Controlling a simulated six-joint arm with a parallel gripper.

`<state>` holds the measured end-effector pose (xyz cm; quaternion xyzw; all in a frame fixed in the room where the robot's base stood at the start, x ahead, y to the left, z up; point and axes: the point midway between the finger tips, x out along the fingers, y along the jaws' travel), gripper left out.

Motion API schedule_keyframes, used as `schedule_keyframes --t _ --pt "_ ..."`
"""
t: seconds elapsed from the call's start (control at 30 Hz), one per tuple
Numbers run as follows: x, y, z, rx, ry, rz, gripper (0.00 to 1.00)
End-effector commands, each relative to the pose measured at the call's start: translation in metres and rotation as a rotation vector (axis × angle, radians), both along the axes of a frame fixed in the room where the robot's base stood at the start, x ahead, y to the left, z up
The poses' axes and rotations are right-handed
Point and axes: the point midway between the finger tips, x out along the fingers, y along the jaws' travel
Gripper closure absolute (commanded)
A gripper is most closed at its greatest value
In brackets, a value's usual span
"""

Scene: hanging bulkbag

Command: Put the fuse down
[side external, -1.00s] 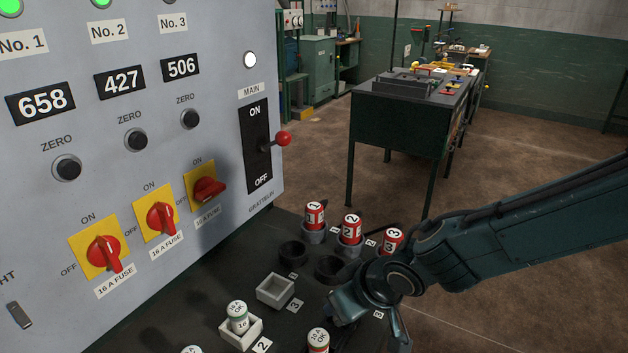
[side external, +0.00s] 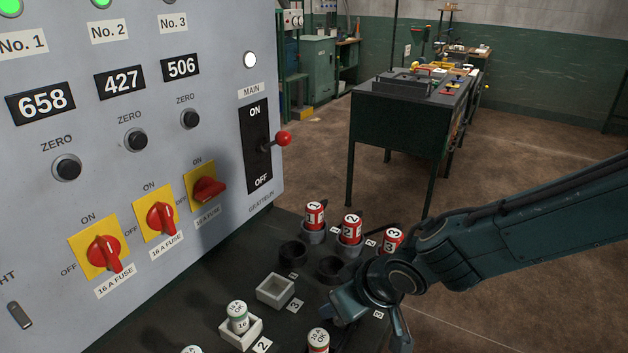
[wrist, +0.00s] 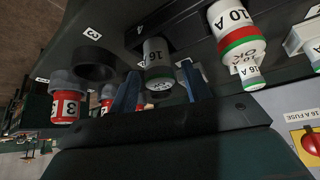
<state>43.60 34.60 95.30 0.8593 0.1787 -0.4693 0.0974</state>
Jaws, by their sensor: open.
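A whitish fuse marked 16 A (wrist: 157,58) is in the wrist view, between the two blue fingers of my gripper (wrist: 160,92). The fingers stand apart on either side of it, so my gripper is open.
A red-and-green-banded 10 A fuse (wrist: 237,40) stands close by. A 16 A fuse (side external: 238,318) sits in a white square holder (side external: 241,334); an empty square holder (side external: 275,290) is behind it. Red numbered cylinders (side external: 351,229) stand in cups at the back. A switch panel (side external: 100,180) rises at left.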

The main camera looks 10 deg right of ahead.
Motion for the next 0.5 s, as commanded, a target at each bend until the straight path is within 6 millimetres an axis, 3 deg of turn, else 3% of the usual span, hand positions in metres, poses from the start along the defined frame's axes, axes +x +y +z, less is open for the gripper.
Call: schedule_keyframes --t 0.5 --pt "-0.029 -0.012 0.050 0.002 -0.002 0.001 0.52"
